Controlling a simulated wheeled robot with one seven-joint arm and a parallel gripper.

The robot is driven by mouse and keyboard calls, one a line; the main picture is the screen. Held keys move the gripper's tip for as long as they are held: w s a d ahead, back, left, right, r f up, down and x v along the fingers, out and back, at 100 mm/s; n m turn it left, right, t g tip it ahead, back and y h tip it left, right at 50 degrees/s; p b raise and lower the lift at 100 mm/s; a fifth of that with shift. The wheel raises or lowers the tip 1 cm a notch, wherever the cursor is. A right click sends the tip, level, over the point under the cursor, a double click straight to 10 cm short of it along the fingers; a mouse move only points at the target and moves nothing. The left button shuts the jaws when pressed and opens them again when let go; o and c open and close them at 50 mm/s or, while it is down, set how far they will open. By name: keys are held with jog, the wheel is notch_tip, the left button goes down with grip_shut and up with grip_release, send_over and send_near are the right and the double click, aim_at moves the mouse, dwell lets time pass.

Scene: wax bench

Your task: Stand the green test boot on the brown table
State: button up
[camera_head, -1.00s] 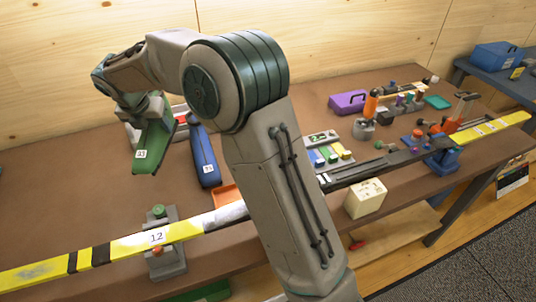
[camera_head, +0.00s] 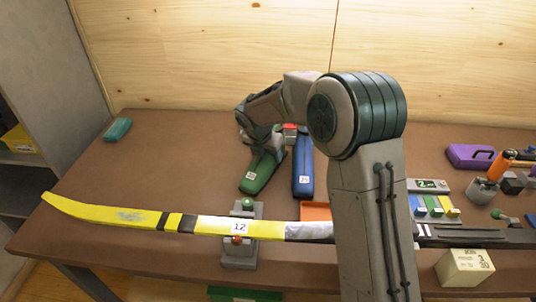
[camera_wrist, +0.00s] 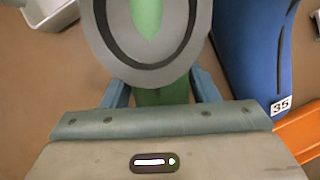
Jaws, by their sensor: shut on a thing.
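The green test boot (camera_head: 259,174) is over the brown table (camera_head: 170,160), with a white number label near its lower end. In the head view it slants, lower end to the left. Whether it touches the table is unclear. My gripper (camera_head: 268,140) is shut on its upper part. The wrist view shows the gripper fingers (camera_wrist: 161,92) either side of green material, with a grey ring around the boot's opening just beyond. A blue boot (camera_head: 303,172) stands close to its right and also fills the right of the wrist view (camera_wrist: 252,45).
A yellow ski (camera_head: 110,213) labelled 12 lies across the table front on a grey vise (camera_head: 239,252). An orange tray (camera_head: 315,210) is in front of the blue boot. A teal box (camera_head: 117,129) is at the back left. The table between that box and the green boot is bare.

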aim_at(260, 159)
jog(key=shift+f, duration=0.2)
jog(key=shift+f, duration=0.2)
jog(key=o, duration=1.1)
jog(key=v, duration=1.2)
jog(key=shift+s+r, duration=0.1)
jog(key=shift+r, duration=0.1)
